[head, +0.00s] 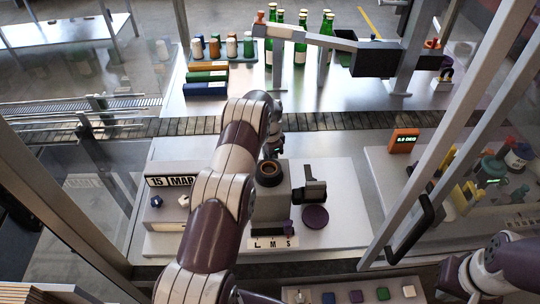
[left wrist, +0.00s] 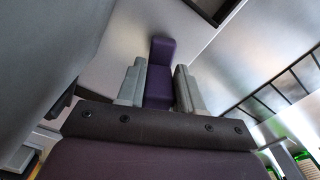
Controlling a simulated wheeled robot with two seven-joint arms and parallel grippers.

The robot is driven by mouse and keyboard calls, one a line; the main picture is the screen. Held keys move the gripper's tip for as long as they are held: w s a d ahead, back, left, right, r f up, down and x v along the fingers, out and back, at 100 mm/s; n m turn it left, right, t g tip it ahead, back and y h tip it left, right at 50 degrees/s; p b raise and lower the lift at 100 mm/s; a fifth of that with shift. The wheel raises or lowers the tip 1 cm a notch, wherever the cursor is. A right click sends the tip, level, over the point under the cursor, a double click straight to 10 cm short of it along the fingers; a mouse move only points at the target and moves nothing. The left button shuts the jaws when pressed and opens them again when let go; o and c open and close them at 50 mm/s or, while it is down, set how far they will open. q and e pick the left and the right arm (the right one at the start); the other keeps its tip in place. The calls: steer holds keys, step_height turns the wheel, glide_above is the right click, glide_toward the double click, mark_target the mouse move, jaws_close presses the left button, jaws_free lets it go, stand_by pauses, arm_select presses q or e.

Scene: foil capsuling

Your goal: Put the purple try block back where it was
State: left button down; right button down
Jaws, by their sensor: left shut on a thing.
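In the left wrist view, my left gripper (left wrist: 159,76) is shut on a long purple block (left wrist: 161,48), with one grey finger on each side. The block's far end sticks out past the fingertips. In the head view my left arm crosses the middle and hides most of its gripper; the held block cannot be made out there. On the far table lie an orange bar (head: 208,66), a green bar (head: 207,76) and a blue bar (head: 205,89), side by side. My right gripper (head: 450,279) is low at the right edge, its fingers unclear.
A dark conveyor (head: 330,121) runs between the far table and the near station. Green bottles (head: 326,38) and a rack of coloured spools (head: 214,48) stand at the back. A front tray (head: 342,288) holds several small coloured blocks.

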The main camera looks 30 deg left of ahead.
arm_select(q)
steer(key=shift+a, duration=0.1)
steer(key=shift+s+f, duration=0.1)
steer(key=shift+f, duration=0.1)
steer(key=c, duration=1)
jaws_free()
steer(key=shift+r, duration=0.1)
steer(key=shift+o, duration=1.3)
steer(key=shift+d, duration=0.2)
steer(key=shift+a, duration=0.1)
